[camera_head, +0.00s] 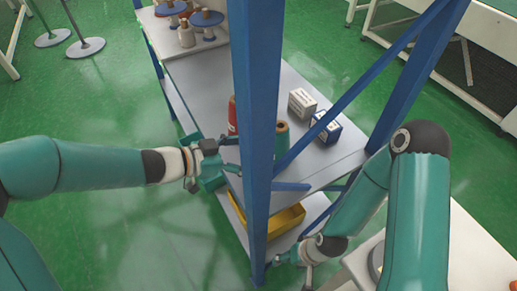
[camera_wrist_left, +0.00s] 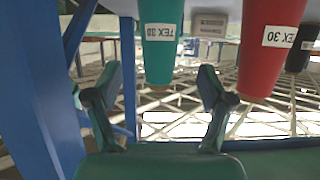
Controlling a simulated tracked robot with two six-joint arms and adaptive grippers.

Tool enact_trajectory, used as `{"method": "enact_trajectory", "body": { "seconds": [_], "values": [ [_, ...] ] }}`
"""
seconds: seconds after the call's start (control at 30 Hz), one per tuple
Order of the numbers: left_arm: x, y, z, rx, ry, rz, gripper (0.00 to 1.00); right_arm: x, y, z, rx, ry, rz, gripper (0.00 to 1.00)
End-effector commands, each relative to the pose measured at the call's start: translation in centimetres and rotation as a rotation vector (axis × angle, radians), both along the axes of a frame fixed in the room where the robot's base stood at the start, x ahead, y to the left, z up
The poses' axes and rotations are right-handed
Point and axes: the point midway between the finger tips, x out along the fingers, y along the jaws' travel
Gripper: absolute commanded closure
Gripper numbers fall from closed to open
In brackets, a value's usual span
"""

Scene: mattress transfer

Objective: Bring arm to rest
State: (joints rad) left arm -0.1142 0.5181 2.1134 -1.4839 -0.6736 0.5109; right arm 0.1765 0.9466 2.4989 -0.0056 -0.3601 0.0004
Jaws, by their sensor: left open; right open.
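My left gripper (camera_head: 222,163) is at the left edge of the blue-framed shelf in the head view, beside the post. In the left wrist view its two fingers (camera_wrist_left: 157,100) are spread, with nothing held between them. A teal spool (camera_wrist_left: 159,45) labelled TEX 30 shows just beyond the fingers, and a red spool (camera_wrist_left: 268,50) stands to its right. In the head view the red spool (camera_head: 232,118) is partly hidden by the post. My right gripper (camera_head: 287,257) is low by the shelf's front right, open, with no object seen in it.
The blue post (camera_head: 255,90) rises between my arms. A white box (camera_head: 302,102) and a blue box (camera_head: 325,127) sit on the grey shelf (camera_head: 210,80). A yellow bin (camera_head: 275,230) is on the lower level.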

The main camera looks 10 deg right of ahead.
Motion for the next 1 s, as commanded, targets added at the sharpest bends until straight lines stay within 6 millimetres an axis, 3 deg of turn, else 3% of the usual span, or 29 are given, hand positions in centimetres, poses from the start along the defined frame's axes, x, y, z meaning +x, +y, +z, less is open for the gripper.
{"method": "enact_trajectory", "body": {
  "seconds": [0.7,0.87,1.0],
  "values": [
    [-0.1,0.9,0.0,-0.006,0.013,0.020,0.19,0.0,0.0,0.0,0.000,0.000,0.000,0.27],
    [1.6,3.1,-2.2,-0.040,0.099,0.164,0.19,0.0,0.0,0.0,0.000,0.000,0.000,0.27],
    [3.6,7.6,-6.7,-0.078,0.252,0.422,0.19,0.0,0.0,0.0,0.000,0.000,0.000,0.27]
  ]
}}
